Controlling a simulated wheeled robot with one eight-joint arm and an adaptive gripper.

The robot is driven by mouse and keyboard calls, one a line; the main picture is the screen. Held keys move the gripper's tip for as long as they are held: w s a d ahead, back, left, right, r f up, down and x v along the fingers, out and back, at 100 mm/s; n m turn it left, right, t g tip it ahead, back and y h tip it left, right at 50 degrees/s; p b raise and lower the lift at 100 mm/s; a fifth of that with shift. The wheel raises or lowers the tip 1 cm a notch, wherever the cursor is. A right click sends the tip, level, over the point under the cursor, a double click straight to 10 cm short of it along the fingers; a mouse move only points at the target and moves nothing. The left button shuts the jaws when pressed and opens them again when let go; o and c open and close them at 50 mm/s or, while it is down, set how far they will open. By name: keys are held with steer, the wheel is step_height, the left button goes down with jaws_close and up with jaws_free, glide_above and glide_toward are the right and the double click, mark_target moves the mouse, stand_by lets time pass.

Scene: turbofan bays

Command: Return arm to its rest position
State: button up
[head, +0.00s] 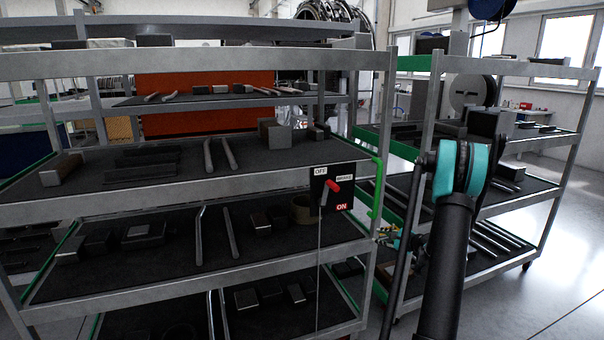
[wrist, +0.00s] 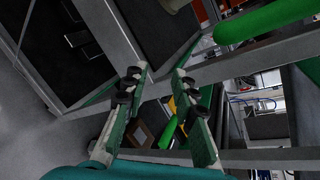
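My gripper (wrist: 158,76) is open in the wrist view, its two fingers apart with nothing held between them. In the head view my arm rises at the right, black with a teal joint, and bends down behind. My gripper (head: 388,238) shows only small there, beside the right end of the near shelf rack (head: 180,200) and partly hidden by my arm. A green handle bar (head: 377,185) on the rack stands close to it. It seems to be the green bar (wrist: 265,18) at the top right of the wrist view.
A brake panel (head: 332,187) with a red-tipped lever hangs on the near rack, marked OFF, BRAKE and ON. The shelves carry metal blocks and rods. A second rack (head: 500,205) stands right behind my arm. Bare floor (head: 560,260) lies at the far right.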

steer(key=s+a+r+n+g+h, duration=0.1)
steer(key=s+a+r+n+g, duration=0.2)
steer(key=s+a+n, duration=0.5)
steer(key=s+a+r+n+g+h, duration=0.15)
steer(key=s+a+r+n, duration=0.35)
steer(key=s, duration=0.7)
steer(key=s+f+n+g+h, duration=0.1)
steer(key=s+n, duration=0.3)
steer(key=s, duration=0.8)
steer(key=s+f+n+g+h, duration=0.2)
steer(key=s+f+n+h, duration=0.1)
steer(key=s, duration=0.9)
steer(key=shift+a+f+n+h, duration=0.15)
steer(key=shift+a+n+h, duration=0.15)
steer(key=shift+n+h, duration=0.1)
